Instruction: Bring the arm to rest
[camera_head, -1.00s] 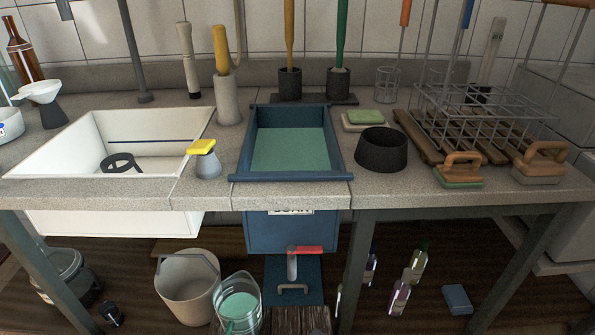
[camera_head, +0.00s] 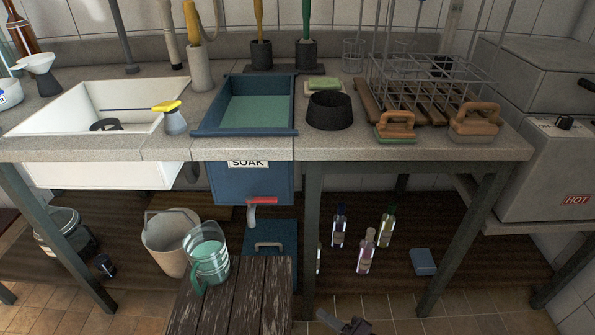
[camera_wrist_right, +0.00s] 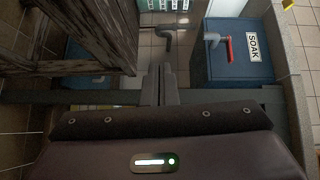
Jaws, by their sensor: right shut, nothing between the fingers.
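My right gripper (camera_head: 343,323) shows at the bottom edge of the head view, low in front of the table, over the tiled floor. In the right wrist view its fingers (camera_wrist_right: 160,74) are together with nothing between them. They point toward the space under the table, between the weathered wooden bench (camera_wrist_right: 88,35) and the blue soak tank (camera_wrist_right: 238,65). The rest of the right arm is out of the head view. My left gripper is not in view.
A glass jug (camera_head: 208,262) with green liquid stands on the wooden bench (camera_head: 236,305). The soak tank (camera_head: 250,180) has a red-handled tap. Several bottles (camera_head: 367,250) and a blue block (camera_head: 424,262) are under the worktop (camera_head: 330,148). Tiled floor (camera_head: 480,310) at lower right is clear.

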